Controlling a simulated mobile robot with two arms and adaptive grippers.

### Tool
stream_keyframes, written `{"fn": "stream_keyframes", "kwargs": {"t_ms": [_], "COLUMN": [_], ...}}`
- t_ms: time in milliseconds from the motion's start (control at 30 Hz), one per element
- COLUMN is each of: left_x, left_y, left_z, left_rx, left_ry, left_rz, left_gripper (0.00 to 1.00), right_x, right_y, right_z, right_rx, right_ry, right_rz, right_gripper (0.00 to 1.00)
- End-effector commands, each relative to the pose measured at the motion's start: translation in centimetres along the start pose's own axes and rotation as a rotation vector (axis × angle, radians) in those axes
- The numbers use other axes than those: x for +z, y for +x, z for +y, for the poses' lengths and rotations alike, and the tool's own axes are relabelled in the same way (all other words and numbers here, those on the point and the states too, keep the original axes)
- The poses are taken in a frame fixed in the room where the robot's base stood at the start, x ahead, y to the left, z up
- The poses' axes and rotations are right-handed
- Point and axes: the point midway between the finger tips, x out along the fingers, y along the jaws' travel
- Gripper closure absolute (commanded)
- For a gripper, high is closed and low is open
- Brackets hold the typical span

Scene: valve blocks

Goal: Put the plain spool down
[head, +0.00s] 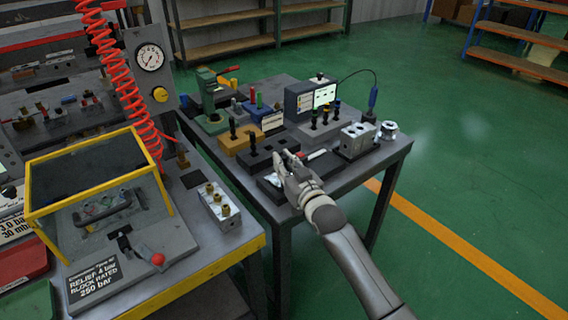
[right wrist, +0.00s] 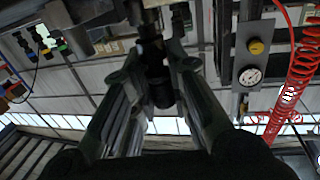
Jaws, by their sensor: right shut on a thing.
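My right gripper (head: 287,160) is over the dark grey table, at a black rack with holes (head: 258,162). In the right wrist view its two fingers (right wrist: 157,72) close on a dark, stepped cylinder, the plain spool (right wrist: 160,90). In the head view the spool is mostly hidden by the fingers, and I cannot tell whether its lower end touches the rack. My left gripper is not in view.
A yellow-brown block with black spools (head: 240,138), a grey block with black-handled pieces (head: 318,126) and a metal valve block (head: 356,140) stand close by. A lit-screen instrument (head: 312,98) is behind. The yellow-framed bench (head: 222,240) is to the left.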

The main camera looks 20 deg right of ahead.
Motion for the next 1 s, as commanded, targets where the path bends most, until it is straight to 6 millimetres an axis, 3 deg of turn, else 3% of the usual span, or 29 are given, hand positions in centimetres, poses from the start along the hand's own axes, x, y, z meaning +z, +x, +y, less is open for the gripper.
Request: {"fn": "stream_keyframes", "kwargs": {"t_ms": [433,467,633,1000], "left_x": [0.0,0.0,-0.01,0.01], "left_y": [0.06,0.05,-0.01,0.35], "left_z": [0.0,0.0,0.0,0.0], "left_rx": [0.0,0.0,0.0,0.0], "left_ry": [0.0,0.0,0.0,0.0], "left_rz": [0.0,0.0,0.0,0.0], "left_gripper": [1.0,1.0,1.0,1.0], "right_x": [0.7,0.81,0.74,0.89], "right_y": [0.02,0.0,0.0,0.01], "right_z": [0.0,0.0,0.0,0.01], "right_rx": [0.0,0.0,0.0,0.0], "right_ry": [-0.001,-0.001,0.0,0.0], "right_rz": [0.005,0.003,0.003,0.003], "right_gripper": [1.0,0.83,0.62,0.62]}}
